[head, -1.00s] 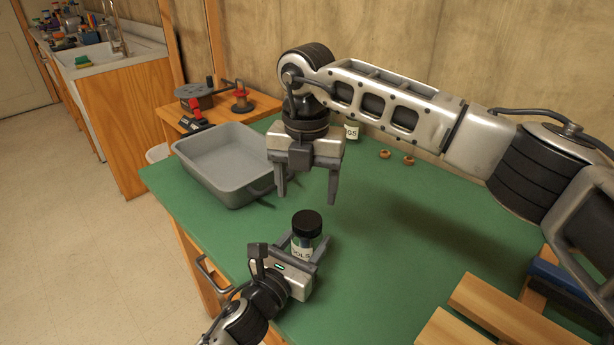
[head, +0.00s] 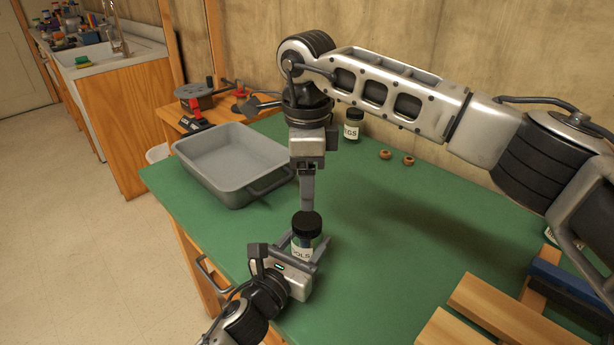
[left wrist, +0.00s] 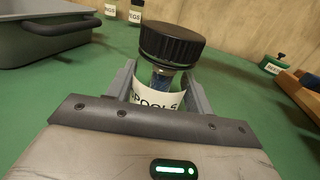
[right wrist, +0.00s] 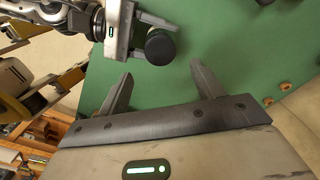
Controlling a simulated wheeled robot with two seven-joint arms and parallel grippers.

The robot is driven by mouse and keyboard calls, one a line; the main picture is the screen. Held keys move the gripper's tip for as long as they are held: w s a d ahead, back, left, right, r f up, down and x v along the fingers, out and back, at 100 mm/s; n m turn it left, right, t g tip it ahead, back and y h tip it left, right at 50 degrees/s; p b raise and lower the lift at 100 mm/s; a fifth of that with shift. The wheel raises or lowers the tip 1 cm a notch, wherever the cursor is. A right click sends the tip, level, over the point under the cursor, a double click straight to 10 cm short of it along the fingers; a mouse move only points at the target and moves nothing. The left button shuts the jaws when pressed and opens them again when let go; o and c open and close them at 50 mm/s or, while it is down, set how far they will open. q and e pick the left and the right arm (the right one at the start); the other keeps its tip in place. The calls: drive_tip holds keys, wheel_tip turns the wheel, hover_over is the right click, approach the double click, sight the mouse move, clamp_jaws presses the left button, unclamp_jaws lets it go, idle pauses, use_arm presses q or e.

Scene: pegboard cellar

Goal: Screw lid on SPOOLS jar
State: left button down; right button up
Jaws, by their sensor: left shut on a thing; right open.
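The SPOOLS jar (head: 304,247) stands on the green table, its label partly readable in the left wrist view (left wrist: 158,98). Its black lid (head: 307,222) sits on top of the jar; in the left wrist view the lid (left wrist: 171,45) looks slightly tilted, and I cannot tell how tight it is. My left gripper (head: 305,252) is shut around the jar body from the near side. My right gripper (head: 307,205) points down above the lid, open and empty. In the right wrist view the lid (right wrist: 160,47) lies beyond the open fingers (right wrist: 160,90), apart from them.
A grey bin (head: 232,165) stands at the table's left. Another labelled jar with a black lid (head: 352,126) and two small brown rings (head: 397,157) are at the back. Wooden pieces (head: 505,310) lie at the right front. The middle of the table is clear.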

sight(307, 220)
drive_tip(key=shift+f, duration=4.05)
drive_tip(key=c, duration=1)
drive_tip(key=m, duration=0.3)
drive_tip(key=shift+m, duration=0.4)
drive_tip(key=m, duration=0.4)
drive_tip(key=shift+m, duration=0.4)
drive_tip(key=o, duration=1.2)
drive_tip(key=shift+c, duration=0.2)
